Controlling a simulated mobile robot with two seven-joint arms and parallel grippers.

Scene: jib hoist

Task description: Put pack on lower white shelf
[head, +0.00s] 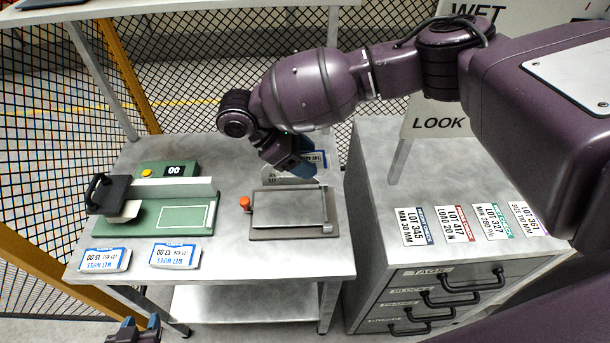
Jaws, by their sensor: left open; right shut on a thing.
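Two white packs with blue lettering, the left pack (105,260) and the right pack (174,256), lie flat near the front left edge of the metal table (220,272). My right gripper (296,168) is over the back right of the table, shut on a white pack with a blue label (314,157); the gripper partly hides it. My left gripper (134,332) is open and empty at the bottom left, in front of the table. A pale lower shelf (245,302) shows beneath the tabletop, with bare surface in view.
A green device (172,216) with a black handle stands on the table's left. A grey plate (290,215) with an orange knob (245,202) is right of it. A drawer cabinet (430,262) with several lot cards stands at right. Wire fencing is behind; a yellow post is at left.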

